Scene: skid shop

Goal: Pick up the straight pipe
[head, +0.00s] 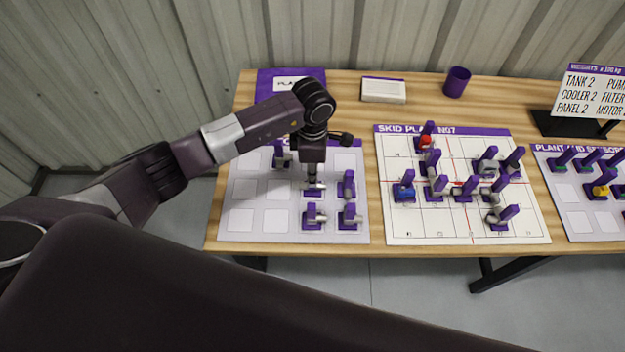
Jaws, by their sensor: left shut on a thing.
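My left gripper (312,179) points down over the left board (241,219) and is shut on a piece with a short silver pipe, which looks like the straight pipe (316,187). The gripper and wrist cover most of its upper part. Its purple base sits at or just above the board; I cannot tell if it touches. Other silver pipe pieces on purple bases stand close by: one to the right (348,186), two in front (313,217) (349,217), and one behind left (281,156). My right gripper is not in view.
The skid plan board (400,228) with several pieces lies in the middle of the wooden table (375,249). Another board (577,222) lies at right, below a weights sign (590,92). A purple cup (456,82) and white box (383,90) stand behind. The left board's left squares are empty.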

